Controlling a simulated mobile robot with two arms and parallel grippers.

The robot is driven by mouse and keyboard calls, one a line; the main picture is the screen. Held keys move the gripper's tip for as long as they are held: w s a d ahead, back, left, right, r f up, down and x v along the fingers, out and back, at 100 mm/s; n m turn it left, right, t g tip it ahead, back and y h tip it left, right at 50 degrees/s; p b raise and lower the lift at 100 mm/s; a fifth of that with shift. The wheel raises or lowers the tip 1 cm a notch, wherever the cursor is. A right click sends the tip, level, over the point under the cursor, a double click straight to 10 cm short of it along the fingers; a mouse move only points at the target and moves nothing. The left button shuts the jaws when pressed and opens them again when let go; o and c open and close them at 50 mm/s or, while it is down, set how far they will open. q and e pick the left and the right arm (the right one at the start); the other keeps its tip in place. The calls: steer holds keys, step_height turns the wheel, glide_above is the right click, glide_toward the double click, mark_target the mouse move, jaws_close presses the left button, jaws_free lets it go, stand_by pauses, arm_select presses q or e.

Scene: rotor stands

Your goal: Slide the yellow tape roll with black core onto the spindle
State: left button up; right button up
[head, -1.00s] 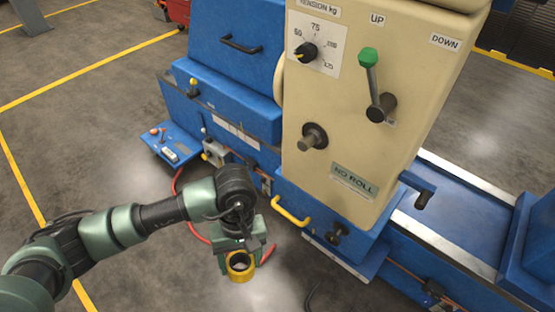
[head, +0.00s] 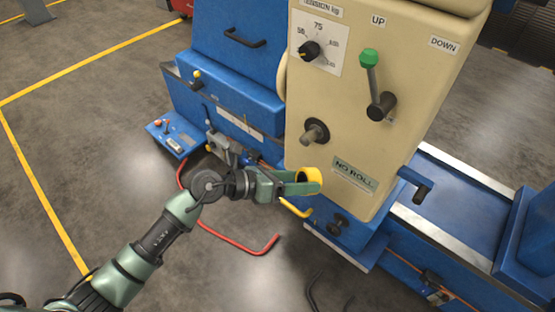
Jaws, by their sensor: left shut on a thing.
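My left gripper (head: 300,187) is shut on the yellow tape roll (head: 313,174), which has a dark core. It holds the roll in front of the lower part of the cream machine panel. The green fingers hide part of the roll. The spindle (head: 314,132) is a short grey-metal post that sticks out of the cream panel, just above the roll in the picture. The spindle is bare, and the roll is apart from it. My right gripper is not in view.
A red bent bar (head: 240,246) lies over open grey floor.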

mark_target(303, 141)
arm_select(q)
steer(key=shift+w+a+f+n+t+y, duration=0.1)
steer(key=shift+w+a+n+t+y, duration=0.4)
steer(key=shift+w+n+t, duration=0.8)
steer(key=shift+w+a+f+n+t+y, duration=0.1)
steer(key=shift+w+a+n+t+y, duration=0.55)
steer(key=shift+w+t, duration=1)
steer(key=shift+w+a+f+n+t+y, duration=0.1)
steer(key=shift+w+a+n+t+y, duration=0.2)
steer(key=shift+w+n+t, duration=1.15)
steer(key=shift+w+a+m, duration=0.1)
steer(key=shift+w+m, duration=0.15)
steer(key=shift+m, duration=0.05)
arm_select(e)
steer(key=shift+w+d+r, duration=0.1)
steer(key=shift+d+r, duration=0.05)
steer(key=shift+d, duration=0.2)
arm_select(q)
steer(key=shift+r, duration=0.1)
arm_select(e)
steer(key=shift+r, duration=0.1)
arm_select(q)
steer(key=shift+w+d, duration=0.3)
steer(key=shift+w, duration=0.1)
steer(key=shift+w+d, duration=0.15)
steer(key=shift+w, duration=0.05)
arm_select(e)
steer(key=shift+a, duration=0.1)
